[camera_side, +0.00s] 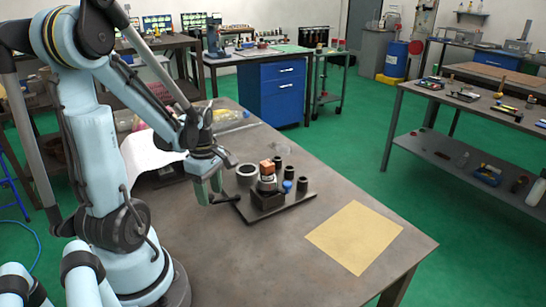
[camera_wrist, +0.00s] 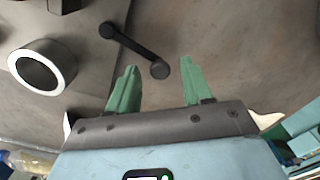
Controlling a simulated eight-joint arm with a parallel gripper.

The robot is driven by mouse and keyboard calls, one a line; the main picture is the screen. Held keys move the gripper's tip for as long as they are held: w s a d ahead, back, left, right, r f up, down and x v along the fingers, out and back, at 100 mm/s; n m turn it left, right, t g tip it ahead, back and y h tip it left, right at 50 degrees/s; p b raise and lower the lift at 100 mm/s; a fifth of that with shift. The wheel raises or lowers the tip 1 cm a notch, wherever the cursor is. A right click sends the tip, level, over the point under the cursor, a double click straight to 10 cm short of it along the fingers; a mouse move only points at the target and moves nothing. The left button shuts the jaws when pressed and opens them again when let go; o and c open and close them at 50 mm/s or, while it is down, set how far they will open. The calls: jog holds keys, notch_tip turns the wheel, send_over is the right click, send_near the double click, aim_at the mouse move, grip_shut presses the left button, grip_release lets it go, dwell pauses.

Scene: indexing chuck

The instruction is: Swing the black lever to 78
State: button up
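The black lever (camera_wrist: 135,46) shows in the wrist view as a short arm running from a pivot at upper left to a round knob at its lower right end. In the side view the lever (camera_side: 226,199) sticks out from the left side of the chuck unit (camera_side: 267,199), low over the bench. My gripper (camera_wrist: 160,65) is open, its two green fingers apart. The lever's knob appears between the fingertips in the wrist view, with gaps on both sides; its depth is unclear. The gripper also shows in the side view (camera_side: 208,186). No number scale is legible.
The chuck stands on a dark plate (camera_side: 248,216) with a grey-white ring (camera_side: 247,171), a blue knob (camera_side: 287,186) and several black cylinders (camera_side: 289,172). An orange-brown block (camera_side: 267,168) tops the chuck. A yellow sheet (camera_side: 354,237) lies to the right; the bench front is clear.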

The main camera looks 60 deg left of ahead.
aim_at(210, 195)
notch_tip(210, 195, up, 12)
dwell(1.1)
jog(key=w+d+m+t, duration=0.3)
jog(key=d+m, duration=0.6)
jog(key=m, duration=0.3)
jog(key=w+d+f+m+t, duration=0.1)
jog(key=w+d+m+t, duration=0.3)
jog(key=d+m, duration=0.6)
jog(key=w+m, duration=0.1)
jog(key=m, duration=0.1)
jog(key=shift+w+d+f+m, duration=0.15)
jog(key=shift+w+m, duration=0.15)
